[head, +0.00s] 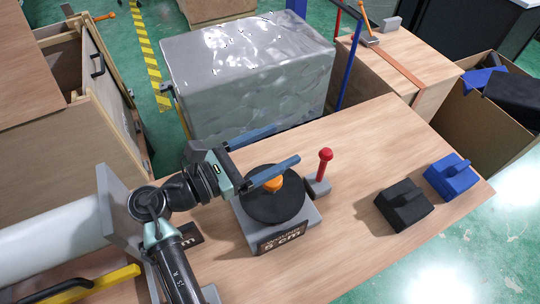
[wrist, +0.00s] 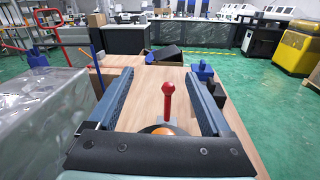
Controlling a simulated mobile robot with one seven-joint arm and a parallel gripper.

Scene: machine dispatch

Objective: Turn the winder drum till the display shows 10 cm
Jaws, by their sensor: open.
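The winder drum (head: 262,210) is a black disc on a grey base, with an orange knob (head: 274,184) on its top. Its display (head: 283,236) on the front of the base reads 5 cm. My gripper (head: 286,144) is open and empty. Its two blue fingers are spread wide, one over the drum's far side and one just above the knob in the head view; I cannot tell whether they touch it. In the wrist view, the knob (wrist: 162,131) shows low between the fingers, mostly hidden by the gripper's dark palm.
A red-knobbed lever (head: 325,163) stands right of the drum. A black block (head: 404,207) and a blue block (head: 452,180) with handles sit further right on the wooden table (head: 345,245). A large grey wrapped block (head: 250,85) stands behind. The table's front right is clear.

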